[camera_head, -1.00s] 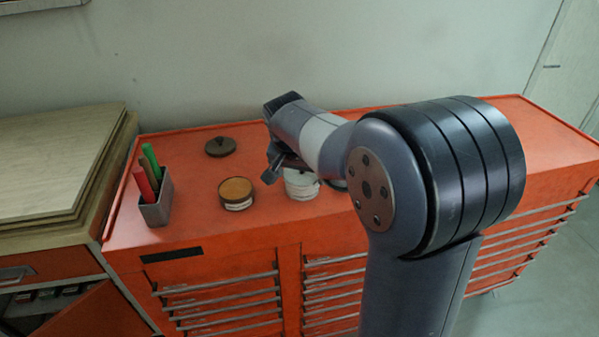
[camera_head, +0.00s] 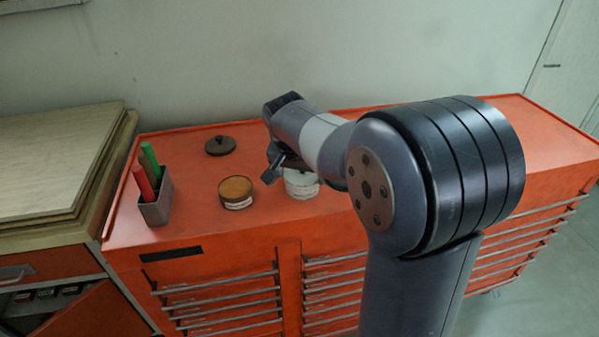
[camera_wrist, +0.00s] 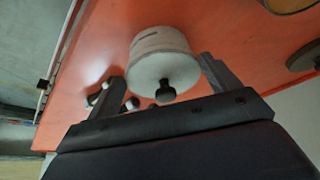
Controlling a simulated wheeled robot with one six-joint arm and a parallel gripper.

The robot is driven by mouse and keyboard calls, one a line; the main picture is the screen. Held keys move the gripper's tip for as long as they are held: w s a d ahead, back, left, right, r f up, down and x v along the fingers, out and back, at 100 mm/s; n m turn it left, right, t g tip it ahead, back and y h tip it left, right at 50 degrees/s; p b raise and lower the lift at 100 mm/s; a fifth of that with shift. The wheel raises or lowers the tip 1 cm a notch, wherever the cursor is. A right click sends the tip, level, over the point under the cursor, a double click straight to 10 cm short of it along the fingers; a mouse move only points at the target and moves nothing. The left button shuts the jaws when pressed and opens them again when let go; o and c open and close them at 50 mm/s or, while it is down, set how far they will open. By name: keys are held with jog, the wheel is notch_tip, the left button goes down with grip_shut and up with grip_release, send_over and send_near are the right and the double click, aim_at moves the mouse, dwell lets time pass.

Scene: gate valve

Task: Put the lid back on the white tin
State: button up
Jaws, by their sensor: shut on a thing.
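The white tin (camera_head: 302,189) stands on the orange cabinet top, partly hidden behind my arm in the head view. In the wrist view the tin (camera_wrist: 160,42) shows with its pale round lid (camera_wrist: 150,76), which has a black knob in the middle. My gripper (camera_wrist: 161,72) has one finger on each side of the lid and is shut on it. The lid lies against the tin's rim, in line with it; I cannot tell whether it is fully seated. In the head view my gripper (camera_head: 273,166) is at the tin's upper left.
A brown round tin (camera_head: 237,193) stands left of the white tin, with a dark knobbed lid (camera_head: 220,145) behind it. A grey cup (camera_head: 156,208) holds red and green sticks at the left edge. Wooden boards (camera_head: 60,165) lie further left. The cabinet top (camera_head: 200,240) is clear in front.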

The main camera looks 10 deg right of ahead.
jog(key=o, duration=0.8)
jog(key=shift+o, duration=0.2)
jog(key=shift+r, duration=0.15)
jog(key=shift+r+p, duration=2.7)
jog(key=shift+r, duration=0.7)
grip_shut()
